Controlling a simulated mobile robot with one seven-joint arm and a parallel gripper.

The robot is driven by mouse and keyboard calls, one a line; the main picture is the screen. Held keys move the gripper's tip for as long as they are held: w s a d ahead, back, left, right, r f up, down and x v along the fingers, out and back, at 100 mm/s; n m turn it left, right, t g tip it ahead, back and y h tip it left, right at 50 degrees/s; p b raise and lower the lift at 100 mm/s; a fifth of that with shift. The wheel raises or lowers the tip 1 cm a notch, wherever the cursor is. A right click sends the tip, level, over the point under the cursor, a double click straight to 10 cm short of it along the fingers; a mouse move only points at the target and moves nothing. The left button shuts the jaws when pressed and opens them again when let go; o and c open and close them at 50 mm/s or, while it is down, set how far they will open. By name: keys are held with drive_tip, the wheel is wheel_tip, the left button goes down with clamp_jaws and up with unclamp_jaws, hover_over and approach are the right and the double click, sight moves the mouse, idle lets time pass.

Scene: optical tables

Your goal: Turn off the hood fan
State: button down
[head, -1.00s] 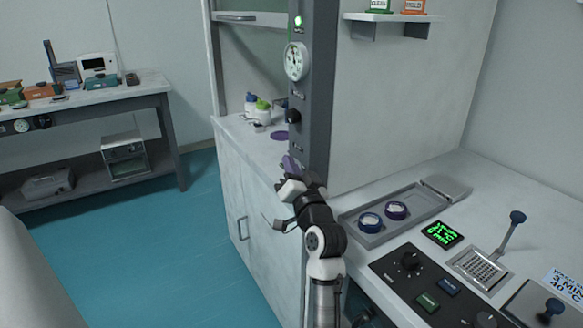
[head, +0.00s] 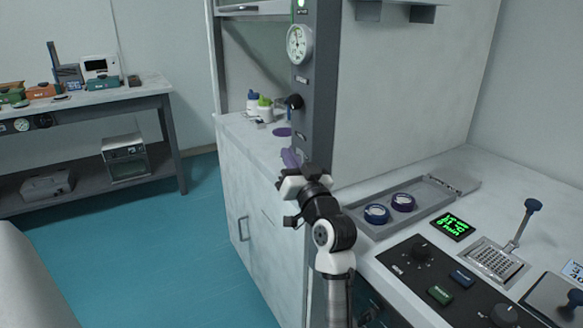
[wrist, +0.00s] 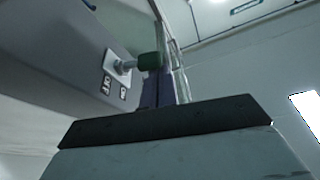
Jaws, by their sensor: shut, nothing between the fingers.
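The hood is the pale cabinet with a grey column (head: 316,85) on its front corner. The column carries a round white gauge (head: 299,43), a lit green lamp (head: 301,4) and a dark knob (head: 294,102). My gripper (head: 291,158) is shut and empty, low beside the column.
To the right, a grey tray (head: 420,204) with two round containers and a control panel (head: 440,275) lie on the bench. Open blue floor (head: 150,240) is at left.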

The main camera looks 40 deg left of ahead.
drive_tip(key=shift+s+a+f+b, duration=0.15)
drive_tip(key=shift+s+f+b, duration=0.1)
drive_tip(key=shift+f+b, duration=0.45)
drive_tip(key=shift+r, duration=0.15)
drive_tip(key=b+v, duration=0.1)
drive_tip(key=v, duration=0.6)
drive_tip(key=shift+d, duration=0.25)
drive_tip(key=shift+s, duration=0.1)
